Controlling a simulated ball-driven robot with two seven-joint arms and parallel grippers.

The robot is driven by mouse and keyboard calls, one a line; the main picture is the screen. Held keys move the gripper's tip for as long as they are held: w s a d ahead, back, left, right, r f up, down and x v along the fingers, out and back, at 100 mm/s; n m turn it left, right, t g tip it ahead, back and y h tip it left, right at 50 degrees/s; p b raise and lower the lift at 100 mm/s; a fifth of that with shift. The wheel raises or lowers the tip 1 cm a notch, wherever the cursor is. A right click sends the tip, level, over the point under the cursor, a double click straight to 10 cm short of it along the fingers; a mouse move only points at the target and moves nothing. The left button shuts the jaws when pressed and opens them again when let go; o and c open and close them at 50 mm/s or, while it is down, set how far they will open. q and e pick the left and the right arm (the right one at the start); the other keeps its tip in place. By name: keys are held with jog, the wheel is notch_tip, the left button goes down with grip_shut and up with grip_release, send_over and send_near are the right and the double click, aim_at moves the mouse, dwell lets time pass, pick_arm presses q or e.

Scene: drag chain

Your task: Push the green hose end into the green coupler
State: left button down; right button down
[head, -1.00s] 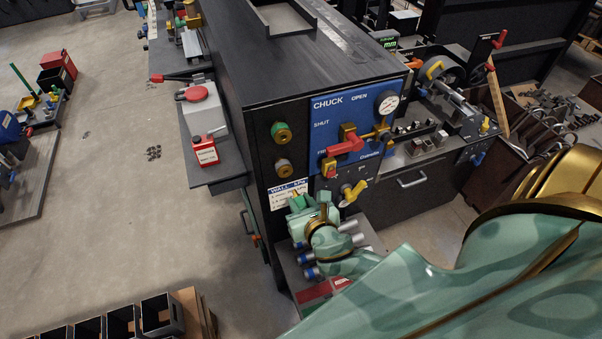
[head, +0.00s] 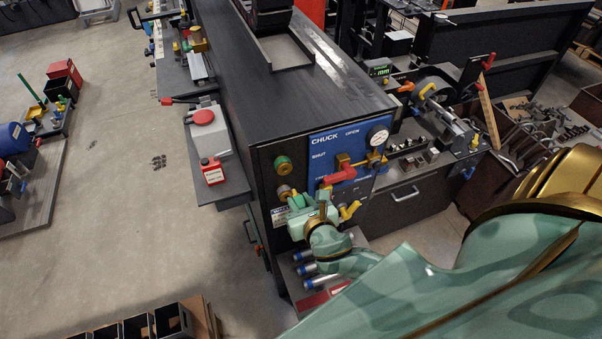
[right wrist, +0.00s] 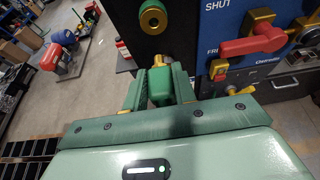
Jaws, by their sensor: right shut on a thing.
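The green coupler (head: 283,165) is a green ring with a brass centre on the dark front of the cabinet. It also shows at the top of the right wrist view (right wrist: 152,18), with its opening visible. My right gripper (head: 298,202) is in front of the cabinet, below the green coupler. In the right wrist view, its fingers (right wrist: 159,84) are shut on the green hose end (right wrist: 162,86). A brass piece shows just beyond the green body; I cannot tell whether it belongs to the hose end. The hose end is apart from the green coupler. My left gripper is out of view.
A greyish coupler (head: 284,192) sits below the green one, close to my right gripper. The blue chuck panel (head: 330,145) with a red lever (head: 339,176) is to the right. Blue-ended metal cylinders (head: 305,269) lie on a shelf below. A red box (head: 212,171) stands left.

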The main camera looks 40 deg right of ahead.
jog(key=shift+r, duration=0.6)
jog(key=shift+w, duration=0.1)
jog(key=shift+w+d, duration=0.2)
jog(key=shift+w, duration=0.55)
jog(key=shift+w+d, duration=0.15)
jog(key=shift+w, duration=0.6)
jog(key=shift+w+d, duration=0.2)
jog(key=shift+w, duration=0.55)
jog(key=shift+w+d, duration=0.2)
jog(key=shift+w, duration=0.65)
jog(key=shift+w+d, duration=0.2)
jog(key=shift+w, duration=0.6)
jog(key=c, duration=1.1)
grip_release()
jog(key=shift+w, duration=0.1)
jog(key=shift+o, duration=0.2)
jog(key=b+v, duration=0.1)
jog(key=v, duration=1.5)
jog(key=shift+s+b, duration=0.2)
jog(key=shift+b, duration=0.15)
